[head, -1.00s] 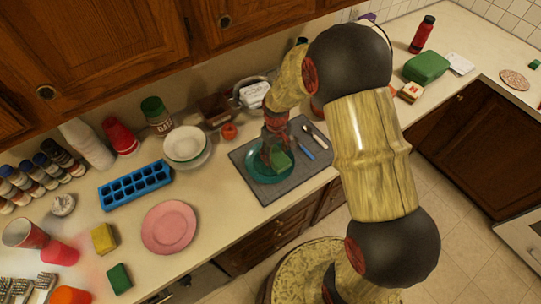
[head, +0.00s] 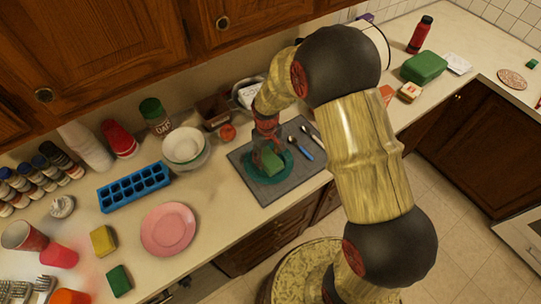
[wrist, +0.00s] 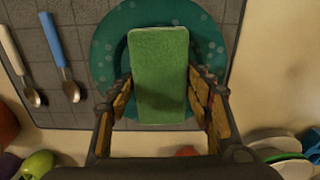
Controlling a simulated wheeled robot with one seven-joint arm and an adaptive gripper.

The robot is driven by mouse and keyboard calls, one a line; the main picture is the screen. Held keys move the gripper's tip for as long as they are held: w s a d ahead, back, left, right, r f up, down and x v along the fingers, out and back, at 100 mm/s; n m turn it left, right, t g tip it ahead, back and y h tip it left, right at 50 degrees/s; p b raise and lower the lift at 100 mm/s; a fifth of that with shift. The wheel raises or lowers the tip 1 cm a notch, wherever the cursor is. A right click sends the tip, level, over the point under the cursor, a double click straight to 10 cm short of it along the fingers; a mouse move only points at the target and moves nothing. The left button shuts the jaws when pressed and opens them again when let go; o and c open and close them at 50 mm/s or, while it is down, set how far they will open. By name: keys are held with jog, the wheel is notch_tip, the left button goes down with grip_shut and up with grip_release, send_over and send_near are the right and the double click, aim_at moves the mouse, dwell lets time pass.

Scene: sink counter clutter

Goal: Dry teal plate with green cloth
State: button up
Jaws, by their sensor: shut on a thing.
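The teal plate (head: 287,168) lies on a dark grey mat and also shows in the wrist view (wrist: 108,52), where pale spots mark its surface. The green cloth (wrist: 158,75), a flat block shape, is held over the middle of the plate and covers part of it; it also shows in the head view (head: 267,162). My gripper (wrist: 163,105) is shut on the green cloth, with one finger at each side. I cannot tell whether the cloth touches the plate. In the head view my gripper (head: 266,140) is partly hidden by my arm.
The grey mat (head: 262,192) also holds two spoons, one with a blue handle (head: 301,149) and one with a white handle (head: 310,134). White bowls (head: 184,145), a pink plate (head: 168,229) and a blue ice tray (head: 134,187) stand to the left.

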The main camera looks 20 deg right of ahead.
aim_at(278, 157)
jog(key=shift+a, duration=1.6)
jog(key=shift+s+d, duration=0.2)
jog(key=shift+d, duration=0.65)
jog(key=shift+s+d, duration=0.2)
jog(key=shift+d, duration=0.6)
jog(key=shift+s+d, duration=0.2)
jog(key=shift+d, duration=0.75)
jog(key=shift+s+d, duration=0.2)
jog(key=shift+d, duration=0.7)
jog(key=shift+w+a, duration=0.35)
jog(key=shift+a, duration=0.8)
jog(key=shift+w+a, duration=0.4)
jog(key=shift+a, duration=0.75)
jog(key=shift+w+a, duration=0.35)
jog(key=shift+a, duration=0.8)
jog(key=shift+s+d, duration=0.15)
jog(key=shift+d, duration=1)
jog(key=shift+s+d, duration=0.2)
jog(key=shift+d, duration=1)
jog(key=shift+s+d, duration=0.15)
jog(key=shift+d, duration=1)
jog(key=shift+s+a+f, duration=0.1)
jog(key=shift+s+a, duration=0.05)
jog(key=shift+a, duration=1.65)
jog(key=shift+s+a, duration=0.1)
jog(key=shift+a, duration=1.65)
jog(key=shift+w+d, duration=0.1)
jog(key=shift+d, duration=3.5)
